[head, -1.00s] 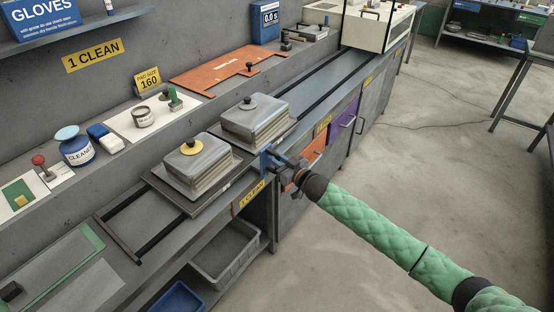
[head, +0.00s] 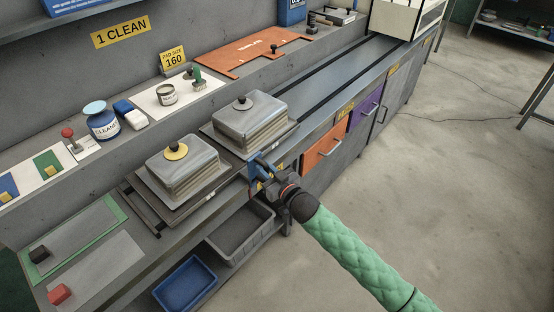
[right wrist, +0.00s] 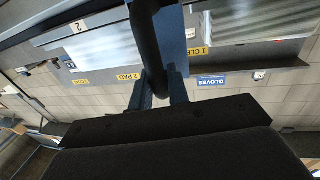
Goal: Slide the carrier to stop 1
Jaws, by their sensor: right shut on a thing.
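The carrier (head: 209,130) is a dark, low frame on the bench rails. My left gripper is out of view.
Rails (head: 340,72) run clear toward a white cabinet (head: 405,18) at the far end. Grey (head: 240,230) and blue bins (head: 186,284) sit below. The floor at right is open.

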